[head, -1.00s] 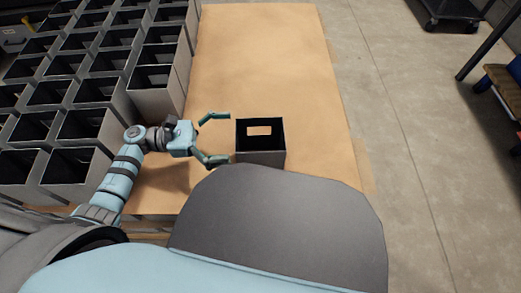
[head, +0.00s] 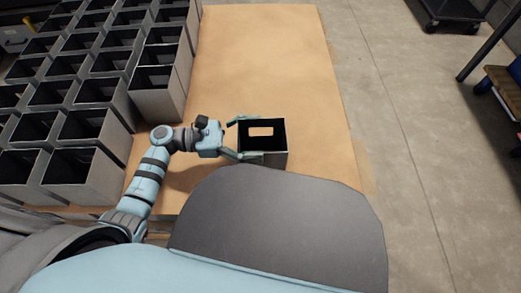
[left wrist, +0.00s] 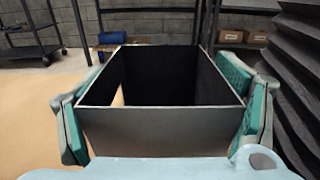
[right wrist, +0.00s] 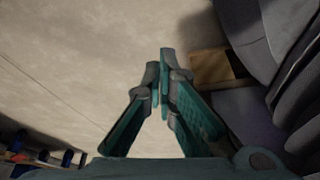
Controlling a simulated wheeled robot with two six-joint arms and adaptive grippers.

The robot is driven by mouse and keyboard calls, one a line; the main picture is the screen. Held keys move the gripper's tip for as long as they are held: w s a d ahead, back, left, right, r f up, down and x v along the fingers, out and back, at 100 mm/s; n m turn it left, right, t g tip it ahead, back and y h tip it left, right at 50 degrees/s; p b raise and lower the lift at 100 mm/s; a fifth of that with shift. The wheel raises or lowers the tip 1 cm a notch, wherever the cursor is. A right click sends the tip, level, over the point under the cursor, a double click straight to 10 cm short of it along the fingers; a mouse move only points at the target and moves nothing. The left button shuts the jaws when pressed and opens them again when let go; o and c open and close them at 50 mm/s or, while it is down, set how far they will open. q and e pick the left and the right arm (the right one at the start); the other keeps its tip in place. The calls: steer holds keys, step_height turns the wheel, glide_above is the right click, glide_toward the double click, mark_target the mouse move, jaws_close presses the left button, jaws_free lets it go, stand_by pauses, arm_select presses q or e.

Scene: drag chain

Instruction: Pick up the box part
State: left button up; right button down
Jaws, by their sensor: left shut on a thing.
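The box part (head: 272,158) is an open-topped dark grey box with a rectangular opening inside. It stands upright on the wooden tabletop, just beyond my body. My left gripper (head: 236,137) has come in from the left, with one finger along the far side of the box and one along the near side. In the left wrist view the box (left wrist: 160,131) fills the space between the two teal finger pads, and the gripper is shut on it. My right gripper (right wrist: 162,85) shows only in the right wrist view, its fingertips together with nothing between them.
Rows of similar open boxes (head: 158,101) stand packed at the left. The wooden tabletop (head: 265,60) is clear beyond the box part. A dark cart (head: 450,15) stands on the concrete floor at the upper right, with a shelf at the right edge.

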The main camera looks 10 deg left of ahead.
arm_select(q)
steer(key=c, duration=0.4)
steer(key=shift+r, duration=0.1)
